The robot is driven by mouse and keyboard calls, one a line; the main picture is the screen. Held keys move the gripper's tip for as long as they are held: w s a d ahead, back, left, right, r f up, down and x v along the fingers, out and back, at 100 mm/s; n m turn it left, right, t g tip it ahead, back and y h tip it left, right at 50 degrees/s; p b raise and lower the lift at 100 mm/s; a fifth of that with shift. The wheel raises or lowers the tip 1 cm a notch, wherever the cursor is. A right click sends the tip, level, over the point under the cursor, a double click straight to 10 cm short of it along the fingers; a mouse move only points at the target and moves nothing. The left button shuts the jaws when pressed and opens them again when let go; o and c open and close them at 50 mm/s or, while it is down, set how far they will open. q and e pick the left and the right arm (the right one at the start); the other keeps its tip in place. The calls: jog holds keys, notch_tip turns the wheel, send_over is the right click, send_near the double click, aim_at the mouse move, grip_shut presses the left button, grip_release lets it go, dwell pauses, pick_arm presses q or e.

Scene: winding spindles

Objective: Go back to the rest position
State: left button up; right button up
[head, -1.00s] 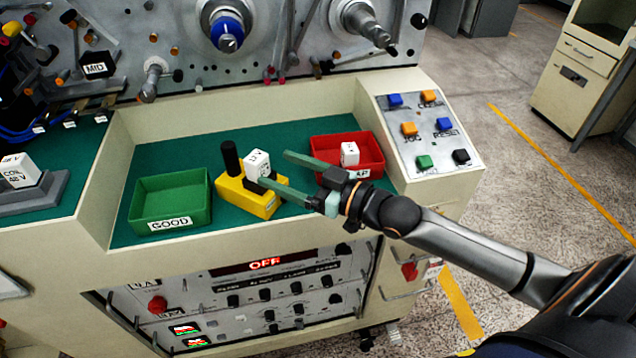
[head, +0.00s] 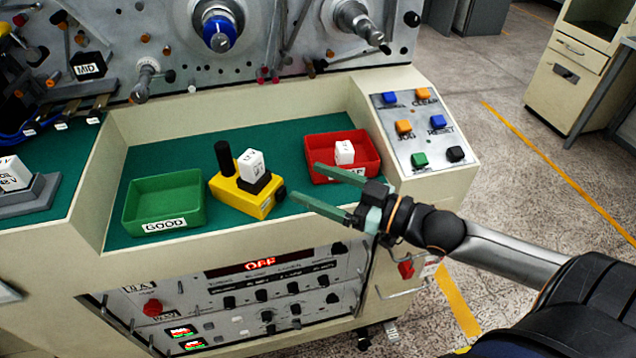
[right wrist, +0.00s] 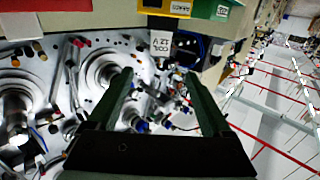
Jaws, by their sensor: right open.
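My right gripper (head: 305,182) is open and empty in the head view, in front of the red tray and right of the yellow fixture. A white block (head: 251,165) stands on the yellow fixture (head: 240,202), apart from my fingers. Another white block (head: 344,152) sits in the red tray (head: 372,158), whose label is partly hidden by a finger. My left gripper is not in view.
An empty green tray (head: 165,202) labelled GOOD stands left of the fixture. A sloped button panel (head: 425,130) rises right of the red tray. Spindles (head: 219,30) stick out from the back panel. A white block on a grey stand (head: 32,195) is at the far left.

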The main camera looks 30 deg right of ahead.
dwell(0.3)
jog(key=s+f+m+g+h, duration=0.1)
jog(key=s+f+g+h, duration=0.2)
jog(key=f, duration=0.4)
jog(key=s+f+m+g+h, duration=0.2)
jog(key=s+f+h, duration=0.1)
jog(key=f, duration=0.4)
jog(key=s+a+f+m+g+h, duration=0.1)
jog(key=s+f+g+h, duration=0.15)
jog(key=s, duration=0.35)
jog(key=s+a+f+g+h, duration=0.1)
jog(key=s+f+g, duration=0.3)
jog(key=s, duration=0.2)
jog(key=w+a+f+t+y, duration=0.1)
jog(key=w+a+f+t, duration=0.1)
jog(key=f, duration=0.3)
jog(key=w+a+f+t+y, duration=0.1)
jog(key=w+a+f+t, duration=0.1)
jog(key=f+t, duration=0.1)
jog(key=shift+w+f+y+p, duration=0.15)
jog(key=shift+f+y+p, duration=0.25)
jog(key=shift+f, duration=0.5)
